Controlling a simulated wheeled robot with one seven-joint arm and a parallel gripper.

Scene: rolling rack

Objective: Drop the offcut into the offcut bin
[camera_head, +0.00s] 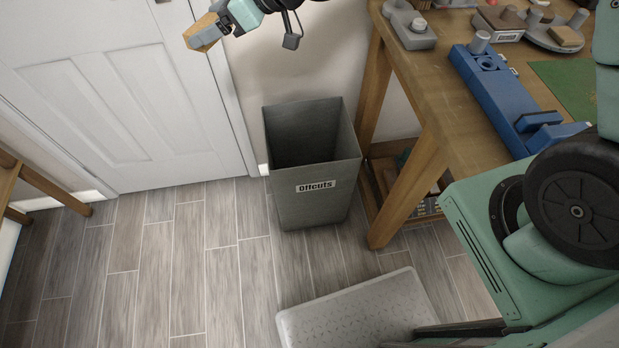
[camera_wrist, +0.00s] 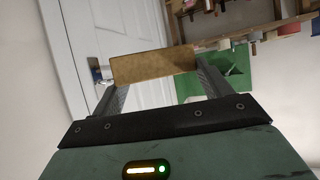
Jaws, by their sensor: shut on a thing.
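The offcut (camera_head: 203,33) is a small tan wooden block. My gripper (camera_head: 226,22) is shut on it near the top of the head view, in front of the white door and up and to the left of the bin. The wrist view shows the offcut (camera_wrist: 154,66) held between the two fingers of my gripper (camera_wrist: 157,80). The offcut bin (camera_head: 315,203) is a tall grey open-topped bin labelled "Offcuts", standing on the floor. The part of its inside that shows looks empty; its bottom is hidden.
A wooden workbench (camera_head: 455,110) with a blue vise-like tool (camera_head: 500,85) and other tools stands right of the bin. A white door (camera_head: 115,90) is behind on the left. The floor left of the bin is clear.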

